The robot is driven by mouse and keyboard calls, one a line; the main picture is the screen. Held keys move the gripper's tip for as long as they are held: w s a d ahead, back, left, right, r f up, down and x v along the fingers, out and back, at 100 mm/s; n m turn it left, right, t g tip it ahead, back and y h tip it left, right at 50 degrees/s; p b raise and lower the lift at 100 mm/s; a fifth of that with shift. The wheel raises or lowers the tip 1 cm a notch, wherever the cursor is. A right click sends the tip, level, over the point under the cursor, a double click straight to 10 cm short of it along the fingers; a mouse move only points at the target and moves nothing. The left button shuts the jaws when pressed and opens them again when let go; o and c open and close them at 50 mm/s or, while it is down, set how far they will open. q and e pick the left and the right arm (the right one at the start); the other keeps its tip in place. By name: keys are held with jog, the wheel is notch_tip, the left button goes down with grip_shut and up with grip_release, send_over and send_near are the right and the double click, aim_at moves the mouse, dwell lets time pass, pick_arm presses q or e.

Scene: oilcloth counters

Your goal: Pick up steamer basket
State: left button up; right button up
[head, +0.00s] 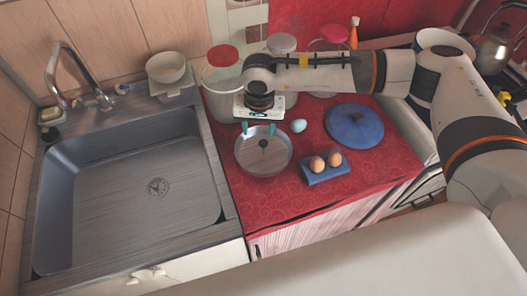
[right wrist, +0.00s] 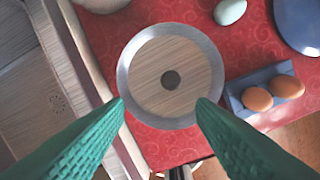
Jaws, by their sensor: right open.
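The round dish that I take for the steamer basket (head: 263,158) lies on the red patterned counter just right of the sink. It has a grey metal-like rim, a wood-toned inside and a dark round spot in its middle. It also shows in the right wrist view (right wrist: 190,70). My right gripper (head: 258,129) is open, with its green fingertips at the basket's far edge in the head view. In the right wrist view the fingertips (right wrist: 160,105) spread over the basket's lower part. Whether they touch it I cannot tell. My left gripper is not in view.
A pale blue egg (head: 299,126) lies close by the basket. A blue holder (head: 327,177) with two brown eggs (head: 317,164) and a blue round lid (head: 354,126) lie to the right. Canisters (head: 222,75) stand behind. The sink (head: 130,185) is empty.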

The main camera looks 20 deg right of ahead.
aim_at(263, 143)
jog(key=shift+h, duration=0.3)
jog(key=f, duration=0.2)
jog(key=d+f+p, duration=0.1)
jog(key=f, duration=0.1)
jog(key=w+f+p, duration=0.1)
jog(key=f, duration=0.1)
jog(key=shift+w+d+f, duration=0.1)
jog(key=shift+d+f, duration=0.05)
jog(key=shift+d, duration=0.05)
notch_tip(263, 143, down, 5)
jog(key=shift+w+d+r+p, duration=0.1)
jog(key=shift+d+p, duration=0.05)
jog(key=shift+p, duration=1)
jog(key=shift+f, duration=0.25)
jog(key=shift+w, duration=0.1)
grip_shut()
